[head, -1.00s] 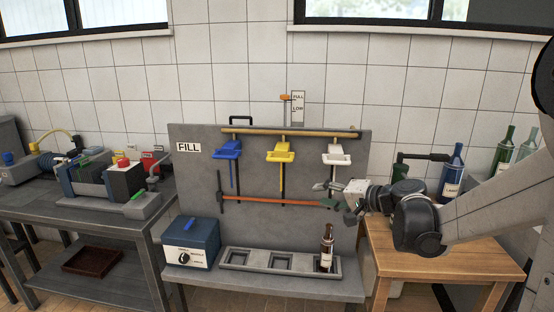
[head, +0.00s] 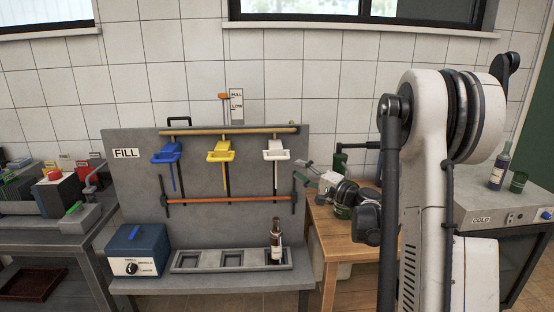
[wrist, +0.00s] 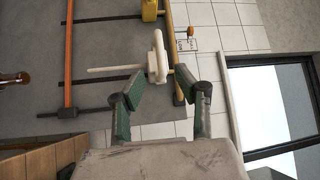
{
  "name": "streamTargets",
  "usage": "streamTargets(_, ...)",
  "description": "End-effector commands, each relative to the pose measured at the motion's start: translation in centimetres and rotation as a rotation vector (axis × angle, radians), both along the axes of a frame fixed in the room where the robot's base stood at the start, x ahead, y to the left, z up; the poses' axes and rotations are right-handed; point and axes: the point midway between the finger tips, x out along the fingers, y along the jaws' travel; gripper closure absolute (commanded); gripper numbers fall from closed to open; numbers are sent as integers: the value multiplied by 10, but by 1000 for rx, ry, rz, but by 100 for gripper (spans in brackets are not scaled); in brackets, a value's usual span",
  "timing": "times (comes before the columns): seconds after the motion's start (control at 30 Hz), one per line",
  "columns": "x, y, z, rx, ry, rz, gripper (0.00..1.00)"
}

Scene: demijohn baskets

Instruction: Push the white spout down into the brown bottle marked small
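The white spout (head: 276,150) hangs from the wooden bar on the grey fill panel, rightmost of three, with a thin tube below it. The brown bottle (head: 276,246) stands upright below it in the right recess of the grey tray, with a pale label too small to read. My gripper (head: 307,172) is right of the spout and slightly lower. In the wrist view, the green fingers of my gripper (wrist: 161,74) are spread apart, with the white spout (wrist: 158,55) showing between and beyond the tips. I cannot tell whether they touch it.
Blue (head: 167,153) and yellow (head: 221,151) spouts hang left of the white one. An orange bar (head: 230,201) crosses the panel below them. A blue dial box (head: 137,250) stands left of the tray. A wooden table (head: 343,246) is at the right.

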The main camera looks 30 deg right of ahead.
Motion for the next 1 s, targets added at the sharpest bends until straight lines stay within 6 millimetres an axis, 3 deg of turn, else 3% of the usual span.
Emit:
streamTargets(0.3,56,23,9,1,1,2,68)
streamTargets(0.5,83,34,13,1,1,2,68)
streamTargets(0.7,96,39,15,0,1,0,68)
streamTargets(1.0,98,39,15,0,1,0,68)
